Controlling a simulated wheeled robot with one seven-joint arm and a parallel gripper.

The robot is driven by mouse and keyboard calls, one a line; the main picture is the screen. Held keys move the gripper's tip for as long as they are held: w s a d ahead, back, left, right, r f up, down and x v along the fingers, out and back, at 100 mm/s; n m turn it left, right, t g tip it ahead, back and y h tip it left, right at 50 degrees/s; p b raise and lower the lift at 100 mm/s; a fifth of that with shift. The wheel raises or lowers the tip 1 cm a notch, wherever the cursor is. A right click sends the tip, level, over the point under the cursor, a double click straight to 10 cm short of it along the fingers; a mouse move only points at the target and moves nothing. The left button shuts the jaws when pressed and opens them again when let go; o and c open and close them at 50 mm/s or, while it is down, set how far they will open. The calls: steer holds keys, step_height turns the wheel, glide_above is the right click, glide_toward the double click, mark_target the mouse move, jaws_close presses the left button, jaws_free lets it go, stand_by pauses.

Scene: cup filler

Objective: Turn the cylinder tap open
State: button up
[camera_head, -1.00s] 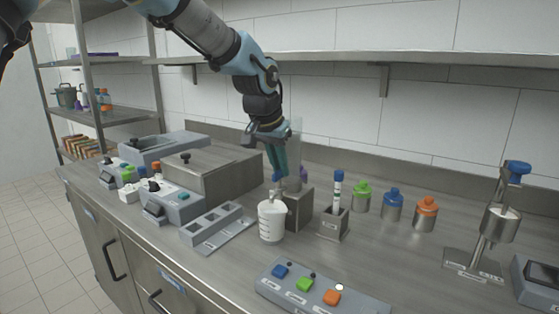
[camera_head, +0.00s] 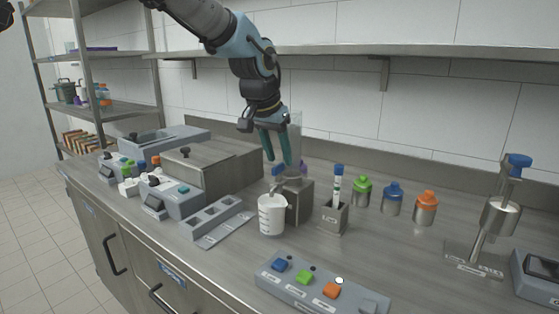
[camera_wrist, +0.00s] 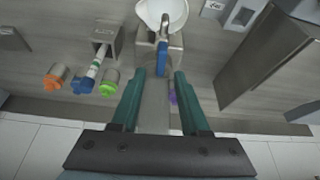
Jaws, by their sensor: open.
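The filler is a steel box (camera_head: 299,203) with a clear upright cylinder (camera_head: 295,135) behind it. A blue tap handle (camera_wrist: 162,46) shows at the box in the wrist view, in line with the gap between my fingers. In the head view, a small blue part (camera_head: 277,169) shows just below my fingertips. A white measuring cup (camera_head: 271,216) stands in front of the box; its rim (camera_wrist: 143,14) shows in the wrist view. My gripper (camera_head: 278,162) is open and empty, pointing down above the box. The wrist view shows its fingers (camera_wrist: 160,74) apart, on either side of the handle's line.
A grey holder (camera_head: 333,219) with a blue-capped tube stands right of the box. Green, blue and orange capped jars (camera_head: 392,201) stand further right. A button panel (camera_head: 318,289) lies in front. A large steel box (camera_head: 207,170) stands to the left.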

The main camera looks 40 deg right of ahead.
steer(key=v, duration=0.9)
steer(key=shift+b, duration=0.45)
